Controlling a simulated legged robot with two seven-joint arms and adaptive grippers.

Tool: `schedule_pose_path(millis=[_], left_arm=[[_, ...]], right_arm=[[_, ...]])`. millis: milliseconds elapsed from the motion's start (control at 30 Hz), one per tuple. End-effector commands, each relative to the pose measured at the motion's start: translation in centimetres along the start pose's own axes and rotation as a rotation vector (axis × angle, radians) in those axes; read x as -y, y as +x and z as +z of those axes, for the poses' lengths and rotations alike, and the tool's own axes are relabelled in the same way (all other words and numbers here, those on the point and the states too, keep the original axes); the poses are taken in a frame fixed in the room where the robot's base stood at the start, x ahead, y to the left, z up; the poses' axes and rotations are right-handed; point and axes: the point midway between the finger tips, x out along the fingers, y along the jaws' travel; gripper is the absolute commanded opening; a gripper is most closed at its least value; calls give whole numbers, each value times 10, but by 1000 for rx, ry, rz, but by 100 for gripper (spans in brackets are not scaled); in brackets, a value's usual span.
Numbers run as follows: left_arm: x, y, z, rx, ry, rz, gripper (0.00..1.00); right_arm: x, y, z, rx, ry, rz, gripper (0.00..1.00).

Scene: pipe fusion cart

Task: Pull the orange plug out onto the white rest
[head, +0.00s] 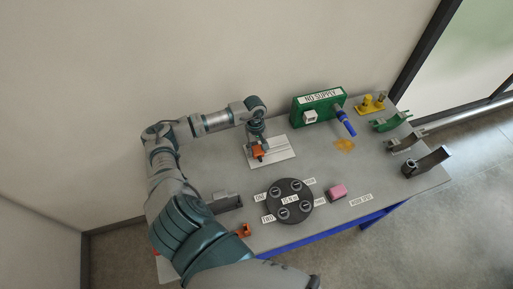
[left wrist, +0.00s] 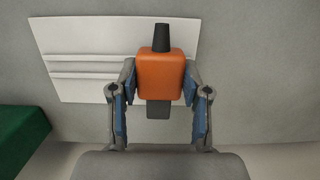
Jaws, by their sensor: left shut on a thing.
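The orange plug (left wrist: 160,76) is between the two fingers of my left gripper (left wrist: 160,82) in the left wrist view. A dark stub sticks out of its top and a grey block shows below it. In the head view the orange plug (head: 257,153) is under my left gripper (head: 257,146), over the white rest (head: 282,157). The white rest (left wrist: 80,38), a flat plate with raised ribs, lies behind the plug in the wrist view. I cannot tell whether the plug touches it. The green supply box (head: 319,106) stands right of the rest, apart from the plug. My right gripper does not show.
A blue handle (head: 345,121) sticks out of the green box. A dark round disc (head: 289,201) with several sockets, a pink block (head: 337,191) and a grey holder (head: 226,202) stand nearer the front. Yellow, green and grey brackets line the right side.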

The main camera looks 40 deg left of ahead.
Motion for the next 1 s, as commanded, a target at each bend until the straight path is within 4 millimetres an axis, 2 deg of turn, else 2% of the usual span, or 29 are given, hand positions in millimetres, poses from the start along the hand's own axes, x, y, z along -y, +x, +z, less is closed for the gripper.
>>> schedule_pose_path(millis=[267,433,700,1000], left_arm=[[2,1,-4,3,-1,2,0],[2,2,-4,3,-1,1,0],[0,5,-1,0,-1,0,0],[1,9,-4,1,-1,1,0]], right_arm=[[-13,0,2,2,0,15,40],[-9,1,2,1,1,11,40],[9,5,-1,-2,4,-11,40],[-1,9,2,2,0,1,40]])
